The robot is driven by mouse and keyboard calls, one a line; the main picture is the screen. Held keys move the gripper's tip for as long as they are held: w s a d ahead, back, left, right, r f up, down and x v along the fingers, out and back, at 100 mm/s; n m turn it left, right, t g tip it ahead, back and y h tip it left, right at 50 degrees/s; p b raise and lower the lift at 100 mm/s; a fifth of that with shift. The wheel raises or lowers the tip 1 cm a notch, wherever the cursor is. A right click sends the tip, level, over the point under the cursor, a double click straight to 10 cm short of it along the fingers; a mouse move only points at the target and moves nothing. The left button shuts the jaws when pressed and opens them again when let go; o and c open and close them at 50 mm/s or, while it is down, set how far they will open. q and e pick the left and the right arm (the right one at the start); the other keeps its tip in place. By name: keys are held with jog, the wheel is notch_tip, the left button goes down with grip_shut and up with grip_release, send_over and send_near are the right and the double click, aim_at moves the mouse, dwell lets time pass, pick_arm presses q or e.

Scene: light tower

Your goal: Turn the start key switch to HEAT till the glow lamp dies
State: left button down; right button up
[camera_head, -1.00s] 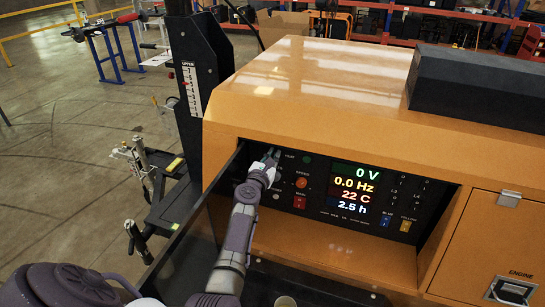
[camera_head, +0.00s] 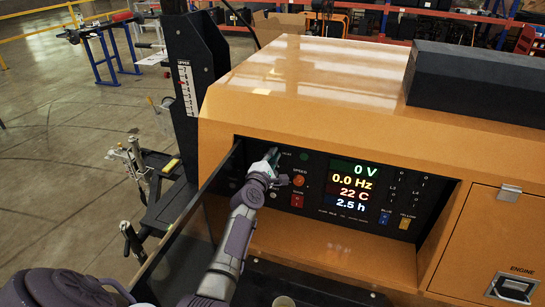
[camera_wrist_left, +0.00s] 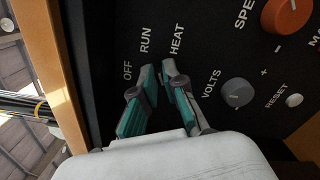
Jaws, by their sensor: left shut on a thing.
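My left gripper (camera_head: 271,156) is at the left end of the black control panel (camera_head: 318,205). In the left wrist view its two teal-padded fingers (camera_wrist_left: 160,75) are close together, shut on the start key switch, which they hide. The printed words OFF, RUN and HEAT (camera_wrist_left: 177,39) fan out just beyond the fingertips, with HEAT on the right. A dark green round lamp (camera_head: 304,155) sits right of the gripper and looks unlit. I cannot tell which lamp is the glow lamp. My right gripper is not in view.
An orange speed knob (camera_head: 299,180), a red main switch (camera_head: 297,200) and a lit display (camera_head: 354,185) reading 0 V, 0.0 Hz, 22 C and 2.5 h are on the panel. A grey volts knob (camera_wrist_left: 237,93) is close right of the fingers. The orange housing (camera_head: 320,95) overhangs the panel.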

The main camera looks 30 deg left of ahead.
pick_arm(q)
jog(key=m, duration=0.5)
jog(key=shift+d+f+b, duration=0.1)
jog(key=shift+f+b, duration=0.2)
jog(key=shift+f, duration=0.05)
jog(key=shift+m, duration=0.4)
jog(key=c, duration=1.2)
grip_release()
jog(key=shift+c, duration=0.2)
jog(key=v, duration=1.2)
jog(key=shift+f, duration=0.1)
